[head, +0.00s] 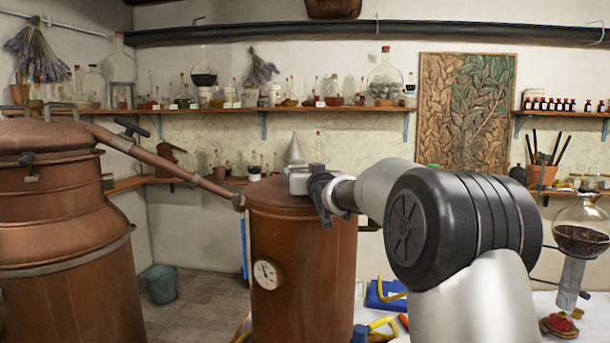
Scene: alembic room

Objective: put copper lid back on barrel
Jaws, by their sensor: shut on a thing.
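The copper barrel (300,270) stands upright in the middle of the head view, with a round white dial on its front. The copper lid (272,194) is at the barrel's top, its rim level with the barrel's upper edge. I cannot tell whether it is fully seated. My gripper (304,184) is above the middle of the lid, reaching in from the right, and is shut on the lid. The fingertips and the part of the lid they grip are hidden by the gripper's own body.
A larger copper still (65,240) stands on the left. Its copper pipe (165,163) slopes down to the barrel's upper left side. A blue item (385,294) and yellow-handled tools lie on the table at right. A glass flask (582,225) stands far right. A bucket (161,284) is on the floor.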

